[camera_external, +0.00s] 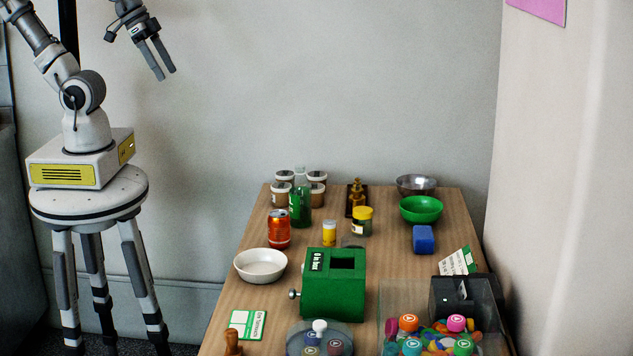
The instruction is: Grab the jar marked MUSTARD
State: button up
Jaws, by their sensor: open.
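Several small jars with pale lids (282,196) stand grouped at the back left of the wooden table; their labels are too small to read. A jar with a yellow lid (362,222) stands near the middle of the table, and its label is also unreadable. I cannot tell which jar is marked MUSTARD. A green can (299,208) stands in front of the jar group and partly hides it. My gripper (166,75) is open and empty, pointing down, high up and to the left of the table, well apart from all the jars.
An orange-red can (278,231), a small yellow container (329,235) and a white bowl (260,265) stand near the jars. A green box (333,298) is in front. A green bowl (421,208), metal bowl (416,183) and blue block (423,240) are at right.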

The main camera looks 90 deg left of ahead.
jog(key=w+d+f+t+h+b, duration=0.1)
jog(key=w+d+b, duration=0.15)
jog(key=w, duration=0.65)
jog(key=w+d+f+t+h+b, duration=0.1)
jog(key=w+d+t+h+b, duration=0.15)
jog(key=w, duration=0.55)
jog(key=n+t+y+b, duration=0.3)
jog(key=n+y+b, duration=0.15)
jog(key=b, duration=0.35)
send_over(354, 216)
jog(key=s+d, duration=0.3)
jog(key=s, duration=0.2)
notch_tip(354, 216, down, 16)
jog(key=w+a+f+y+b, duration=0.1)
jog(key=f+y+b, duration=0.1)
jog(key=f, duration=0.4)
jog(key=w+a+f+n+y+b, duration=0.1)
jog(key=w+f+y+b, duration=0.1)
jog(key=f, duration=0.5)
jog(key=w+a+f+y+b, duration=0.1)
jog(key=f+y+b, duration=0.1)
jog(key=f, duration=0.4)
jog(key=shift+w+f+n+g+b, duration=0.25)
jog(key=shift+w+f+g+b, duration=0.1)
jog(key=shift+w+b, duration=0.1)
jog(key=shift+w+a+f, duration=0.1)
jog(key=shift+w+a, duration=0.25)
jog(key=shift+w, duration=0.25)
jog(key=shift+w+a, duration=0.3)
jog(key=shift+w, duration=0.25)
